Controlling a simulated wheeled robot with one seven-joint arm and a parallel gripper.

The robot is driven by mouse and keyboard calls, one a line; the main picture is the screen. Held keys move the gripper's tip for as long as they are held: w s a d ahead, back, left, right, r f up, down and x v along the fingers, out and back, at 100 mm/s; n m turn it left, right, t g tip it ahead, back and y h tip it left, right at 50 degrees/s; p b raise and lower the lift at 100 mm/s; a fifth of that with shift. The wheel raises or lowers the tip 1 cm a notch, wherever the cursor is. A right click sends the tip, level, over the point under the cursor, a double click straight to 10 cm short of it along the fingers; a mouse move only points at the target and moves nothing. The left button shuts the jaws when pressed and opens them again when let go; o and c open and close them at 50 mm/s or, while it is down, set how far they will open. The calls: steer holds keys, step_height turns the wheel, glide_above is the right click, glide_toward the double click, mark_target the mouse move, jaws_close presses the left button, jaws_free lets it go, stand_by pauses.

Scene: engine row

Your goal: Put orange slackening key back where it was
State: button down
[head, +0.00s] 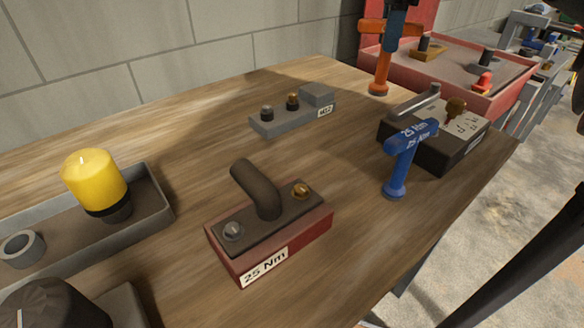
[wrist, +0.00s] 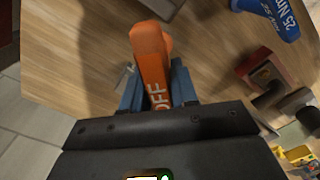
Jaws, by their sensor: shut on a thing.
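The orange key (head: 384,58) is T-shaped, with a crossbar on top and a stem ending in a round foot. It is roughly upright near the table's far edge; I cannot tell whether its foot touches the wood. My gripper (head: 399,22) comes from above with blue fingers shut on its crossbar. In the wrist view the orange key (wrist: 150,62), lettered "OFF", lies between the blue fingers (wrist: 158,88). A similar blue key (head: 405,162) marked "25 Nm" stands upright on the table, apart from my gripper, and also shows in the wrist view (wrist: 268,14).
A dark box (head: 435,135) with a brass knob sits behind the blue key. A red tray (head: 505,90) lies beyond the orange key. A grey block (head: 275,122), a red "25 Nm" block (head: 245,265) and a grey tray (head: 155,190) stand on the table (head: 340,160), with bare wood between them.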

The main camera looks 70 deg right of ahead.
steer(key=shift+w+a+f, duration=0.15)
steer(key=shift+a, duration=0.25)
steer(key=w+a+f, duration=0.6)
steer(key=a+f, duration=0.2)
steer(key=f, duration=0.2)
steer(key=shift+w+a+f+p, duration=0.3)
steer(key=shift+a, duration=0.05)
steer(key=shift+f, duration=0.15)
steer(key=c, duration=0.9)
jaws_free()
steer(key=shift+o, duration=0.2)
step_height(320, 180, up, 12)
